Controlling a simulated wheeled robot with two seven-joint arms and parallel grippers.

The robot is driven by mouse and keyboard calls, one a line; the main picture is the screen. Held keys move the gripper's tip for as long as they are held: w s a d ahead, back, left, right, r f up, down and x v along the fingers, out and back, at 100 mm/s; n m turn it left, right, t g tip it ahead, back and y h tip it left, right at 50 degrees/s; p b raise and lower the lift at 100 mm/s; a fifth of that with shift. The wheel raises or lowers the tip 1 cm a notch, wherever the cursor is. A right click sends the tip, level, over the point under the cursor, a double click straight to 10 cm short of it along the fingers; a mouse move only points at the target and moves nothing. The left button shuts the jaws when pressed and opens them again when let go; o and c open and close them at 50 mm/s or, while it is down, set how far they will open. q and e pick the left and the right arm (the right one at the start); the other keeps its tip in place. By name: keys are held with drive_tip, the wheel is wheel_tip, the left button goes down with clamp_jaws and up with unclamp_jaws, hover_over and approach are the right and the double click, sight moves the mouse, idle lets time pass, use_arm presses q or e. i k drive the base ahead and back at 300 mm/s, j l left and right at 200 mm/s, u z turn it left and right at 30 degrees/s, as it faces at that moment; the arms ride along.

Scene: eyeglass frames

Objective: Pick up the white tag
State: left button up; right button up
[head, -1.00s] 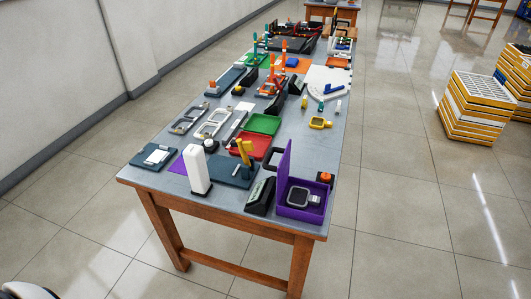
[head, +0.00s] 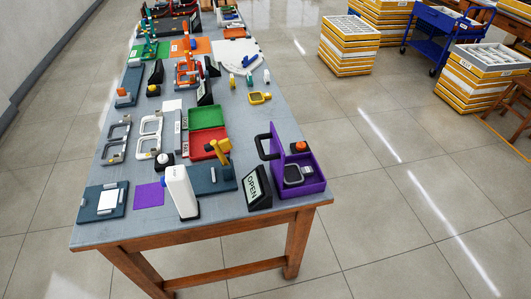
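Two small flat white pieces could be the white tag, and I cannot tell which it is. One white square (head: 107,201) lies on a dark blue-grey plate (head: 88,212) at the near left corner of the table. Another white square (head: 172,104) lies on the grey tabletop farther back, beyond the green tray. Neither of my grippers is in the head view.
The long table (head: 232,204) is crowded. A tall white block (head: 180,191), an OPEN sign (head: 255,191) and a purple box (head: 312,184) stand along the near edge. Red (head: 208,143) and green (head: 206,116) trays lie mid-table.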

sight(267, 79)
drive_tip(key=i+l+u, duration=0.15)
drive_tip(key=l, duration=0.3)
drive_tip(key=i+l+u, duration=0.1)
drive_tip(key=l, duration=0.3)
drive_tip(key=i+l+u, duration=0.15)
drive_tip(key=l, duration=0.3)
drive_tip(key=i+l+u, duration=0.25)
drive_tip(key=l, duration=0.2)
drive_tip(key=l+u, duration=0.3)
drive_tip(key=l, duration=0.15)
drive_tip(key=i+l+u, duration=0.25)
drive_tip(key=l, duration=0.3)
drive_tip(key=i+l+u, duration=0.3)
drive_tip(key=i+l, duration=0.15)
drive_tip(key=l, duration=0.3)
